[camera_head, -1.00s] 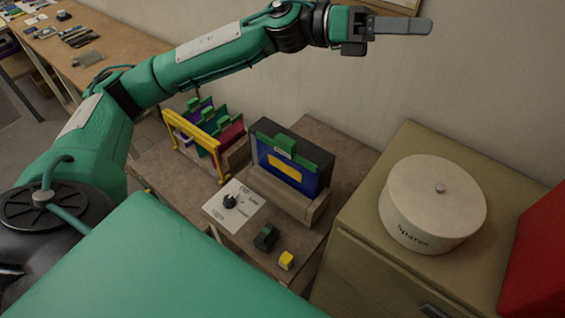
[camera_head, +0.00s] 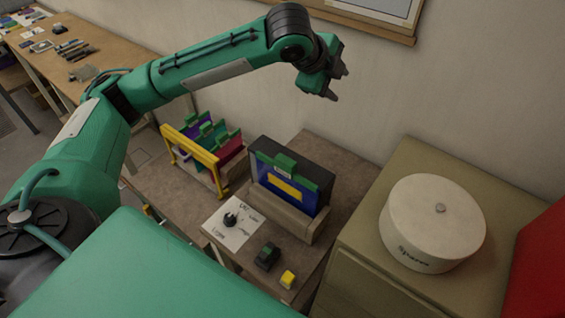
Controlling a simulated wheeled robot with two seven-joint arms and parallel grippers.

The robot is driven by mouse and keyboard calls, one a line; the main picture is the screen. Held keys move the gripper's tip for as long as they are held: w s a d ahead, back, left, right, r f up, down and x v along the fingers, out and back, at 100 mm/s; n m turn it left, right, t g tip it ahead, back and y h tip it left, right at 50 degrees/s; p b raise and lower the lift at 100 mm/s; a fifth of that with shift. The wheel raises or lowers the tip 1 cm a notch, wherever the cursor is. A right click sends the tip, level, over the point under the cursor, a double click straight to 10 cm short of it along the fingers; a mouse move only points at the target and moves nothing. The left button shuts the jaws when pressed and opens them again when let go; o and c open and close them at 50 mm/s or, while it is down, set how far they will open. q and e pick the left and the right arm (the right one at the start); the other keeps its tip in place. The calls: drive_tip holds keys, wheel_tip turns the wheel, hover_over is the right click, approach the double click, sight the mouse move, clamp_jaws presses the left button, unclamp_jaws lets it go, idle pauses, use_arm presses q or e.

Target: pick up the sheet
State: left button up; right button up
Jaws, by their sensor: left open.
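A sheet in blue with a yellow band and a green clip-like top (camera_head: 287,188) stands upright in a dark box-like holder (camera_head: 318,185) on the low table. Several more sheets with green tops (camera_head: 215,135), in purple, blue and red, stand in a yellow-framed rack (camera_head: 190,155) to its left. Which sheet the task means I cannot tell. My left gripper (camera_head: 338,84) is open and empty, in the air above and behind the holder, near the wall. It touches no sheet. My right gripper is not in view.
A round white lidded tin (camera_head: 432,222) stands on a cabinet at right. A red object (camera_head: 540,265) is at the right edge.

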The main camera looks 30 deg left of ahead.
use_arm(q)
drive_tip(key=s+a+f+g+y, duration=0.2)
drive_tip(key=s+f+g, duration=0.15)
drive_tip(key=s, duration=0.25)
drive_tip(key=g+y, duration=0.1)
drive_tip(key=g, duration=0.3)
hover_over(286, 159)
drive_tip(key=f, duration=0.1)
drive_tip(key=f+p, duration=0.1)
drive_tip(key=f, duration=0.3)
drive_tip(key=f+p, duration=0.1)
drive_tip(key=f, duration=0.2)
drive_tip(key=shift+s+d+f, duration=0.2)
drive_tip(key=shift+f, duration=0.2)
drive_tip(key=f+p, duration=0.1)
drive_tip(key=f, duration=0.2)
drive_tip(key=f+p, duration=0.1)
drive_tip(key=shift+a+f+p, duration=0.25)
drive_tip(key=shift+f+p, duration=0.1)
drive_tip(key=shift+f, duration=0.05)
drive_tip(key=shift+f+m, duration=0.3)
drive_tip(key=shift+f, duration=0.05)
drive_tip(key=shift+w, duration=0.1)
clamp_jaws()
